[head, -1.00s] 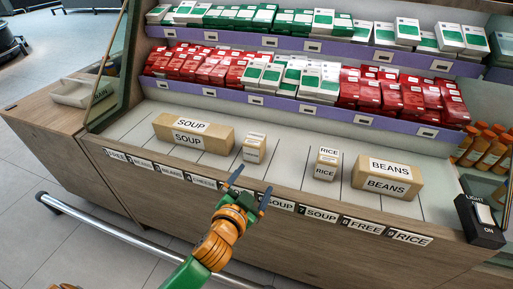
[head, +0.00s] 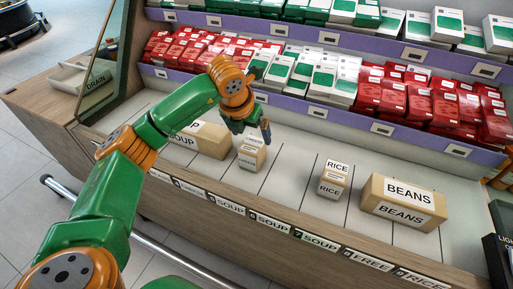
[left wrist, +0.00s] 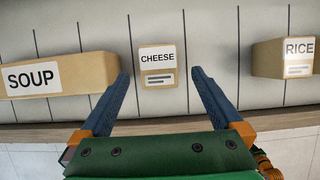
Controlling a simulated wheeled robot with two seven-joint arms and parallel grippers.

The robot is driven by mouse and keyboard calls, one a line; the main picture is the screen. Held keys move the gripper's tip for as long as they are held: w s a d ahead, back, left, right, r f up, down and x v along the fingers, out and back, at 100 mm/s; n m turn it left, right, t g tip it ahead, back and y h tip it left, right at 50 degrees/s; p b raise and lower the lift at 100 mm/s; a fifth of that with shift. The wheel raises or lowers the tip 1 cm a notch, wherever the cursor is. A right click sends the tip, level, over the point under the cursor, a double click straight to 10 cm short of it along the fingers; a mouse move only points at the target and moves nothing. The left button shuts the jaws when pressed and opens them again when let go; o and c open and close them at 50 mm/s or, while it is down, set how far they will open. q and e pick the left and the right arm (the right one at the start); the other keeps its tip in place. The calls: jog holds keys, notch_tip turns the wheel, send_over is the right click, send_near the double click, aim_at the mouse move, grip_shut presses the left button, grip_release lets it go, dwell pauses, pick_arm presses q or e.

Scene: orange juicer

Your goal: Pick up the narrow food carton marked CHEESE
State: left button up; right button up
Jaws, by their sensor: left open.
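The narrow CHEESE carton (head: 251,156), tan with a white label, stands upright on the counter between the SOUP and RICE cartons. It also shows in the left wrist view (left wrist: 158,66). My left gripper (head: 250,129) is open and empty, above and close to the carton's top in the head view. In the left wrist view its two blue fingers (left wrist: 159,76) point toward the carton, one on each side in the picture, with gaps between. I cannot tell the exact distance. My right gripper is not in view.
A long SOUP carton (head: 211,139) lies left of the CHEESE carton, partly behind my arm. A RICE carton (head: 332,180) and a BEANS carton (head: 402,203) stand to the right. Purple-edged shelves (head: 345,115) with red and green boxes rise behind. Bare counter lies between the CHEESE and RICE cartons.

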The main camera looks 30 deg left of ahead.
aim_at(252, 144)
pick_arm(q)
jog(key=x, duration=0.6)
jog(key=shift+s+a+f, duration=0.15)
jog(key=shift+a+f, duration=0.05)
jog(key=shift+f, duration=0.3)
jog(key=shift+r, duration=0.1)
jog(key=c, duration=1.4)
